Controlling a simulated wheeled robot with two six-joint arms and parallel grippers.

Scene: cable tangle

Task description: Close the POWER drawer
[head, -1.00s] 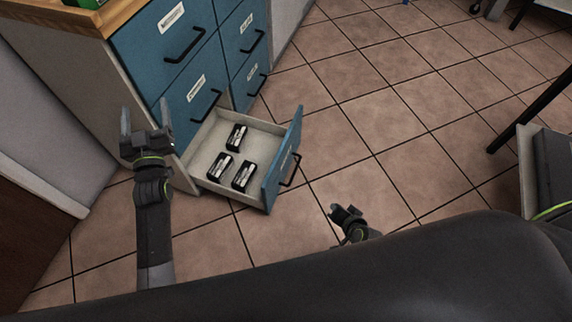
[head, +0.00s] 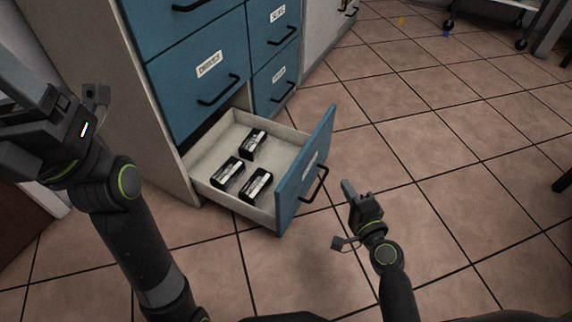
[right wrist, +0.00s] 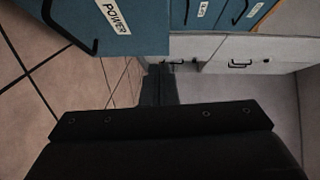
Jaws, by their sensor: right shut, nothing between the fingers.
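The POWER drawer (head: 291,205) is the low blue-fronted drawer, pulled well out of the cabinet. Its label (right wrist: 114,16) reads POWER in the right wrist view, where its front fills the upper left. It has a black bar handle (head: 315,185), and several dark battery-like blocks lie inside. My right gripper (head: 348,188) is shut and empty, just right of the handle in the head view and apart from it. In the right wrist view my right gripper (right wrist: 160,80) points past the drawer front's edge. My left gripper (head: 30,115) is at the upper left, partly cut off; its jaws are unclear.
The blue cabinet (head: 190,100) has other drawers, shut, with black handles above and behind the open one. A light-coloured cabinet (head: 325,28) stands beyond. Tiled floor (head: 440,150) is clear to the right of the drawer. Wheeled furniture legs show at the top right.

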